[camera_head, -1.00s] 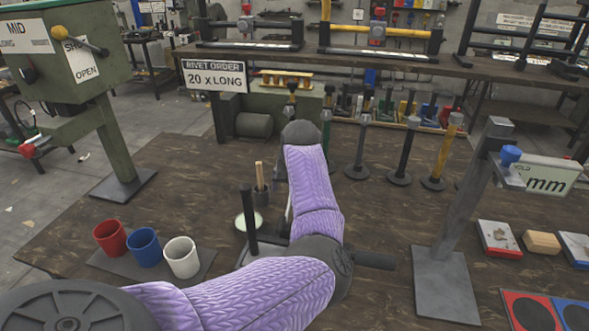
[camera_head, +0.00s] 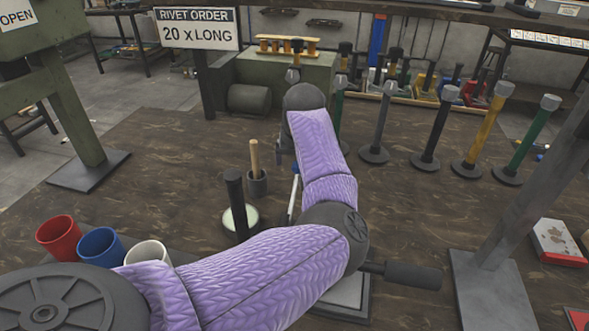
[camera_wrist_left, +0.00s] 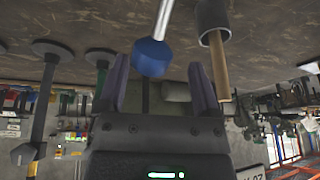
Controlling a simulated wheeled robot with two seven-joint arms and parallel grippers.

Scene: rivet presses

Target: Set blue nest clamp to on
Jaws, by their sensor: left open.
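A blue knob (camera_wrist_left: 152,57) on a silver lever (camera_wrist_left: 165,18) shows in the left wrist view. I take it for the blue nest clamp's handle. My left gripper (camera_wrist_left: 160,66) is open, and the knob appears between its two fingers, without clear contact. In the head view, my purple left arm covers most of the clamp and the gripper's fingers. A thin silver lever (camera_head: 293,200) shows just left of my forearm. My right gripper is out of view.
A small pot with a wooden stick (camera_head: 257,160), a black post (camera_head: 237,205) and a pale dish (camera_head: 229,221) stand left of my arm. Red (camera_head: 59,237), blue (camera_head: 100,246) and white cups are at lower left. Upright rods (camera_head: 428,130) line the back right.

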